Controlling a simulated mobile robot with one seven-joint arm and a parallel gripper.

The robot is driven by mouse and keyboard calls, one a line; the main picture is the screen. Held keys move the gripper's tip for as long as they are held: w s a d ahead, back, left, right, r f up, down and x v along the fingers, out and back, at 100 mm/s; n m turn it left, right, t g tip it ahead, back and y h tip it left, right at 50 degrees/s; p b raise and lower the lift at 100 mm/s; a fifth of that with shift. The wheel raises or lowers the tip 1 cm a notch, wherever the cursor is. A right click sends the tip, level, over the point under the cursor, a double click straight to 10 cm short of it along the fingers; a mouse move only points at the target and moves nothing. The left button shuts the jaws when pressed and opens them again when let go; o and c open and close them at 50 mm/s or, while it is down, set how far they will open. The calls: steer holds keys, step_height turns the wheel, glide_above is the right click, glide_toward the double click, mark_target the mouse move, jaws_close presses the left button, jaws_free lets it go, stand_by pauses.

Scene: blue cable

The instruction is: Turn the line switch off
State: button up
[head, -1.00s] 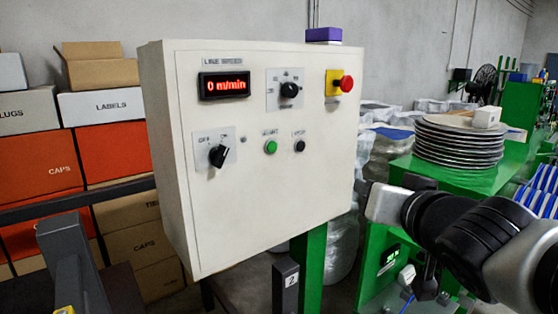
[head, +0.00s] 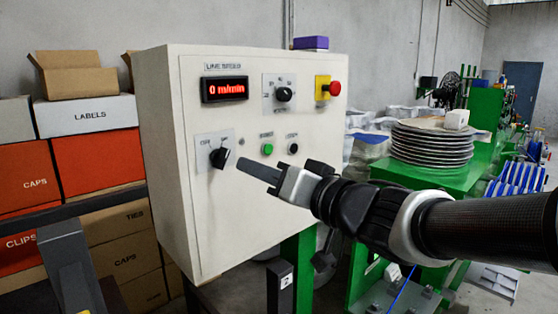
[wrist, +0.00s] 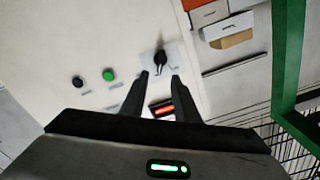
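The line switch is a black rotary knob (head: 219,158) on a light plate at the lower left of the white control box. Its pointer tilts to the upper right, away from the label at the plate's upper left, which seems to read OFF. My gripper (head: 241,164) reaches from the right, its dark fingertips close to the right of the knob. In the wrist view the knob (wrist: 160,58) lies just beyond the two fingertips (wrist: 160,74). The fingers are apart with nothing held. I cannot tell whether they touch the knob.
The control box also bears a red display (head: 225,89) reading 0 m/min, a second knob (head: 284,94), a red emergency button (head: 334,88), and a green button (head: 267,150) beside a black one (head: 293,149). Stacked cartons (head: 97,162) stand left; stacked discs (head: 432,148) lie right.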

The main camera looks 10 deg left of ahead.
mark_target(226, 157)
steer(key=x, duration=0.9)
steer(key=shift+w+a, duration=0.25)
steer(key=shift+c, duration=0.4)
jaws_close()
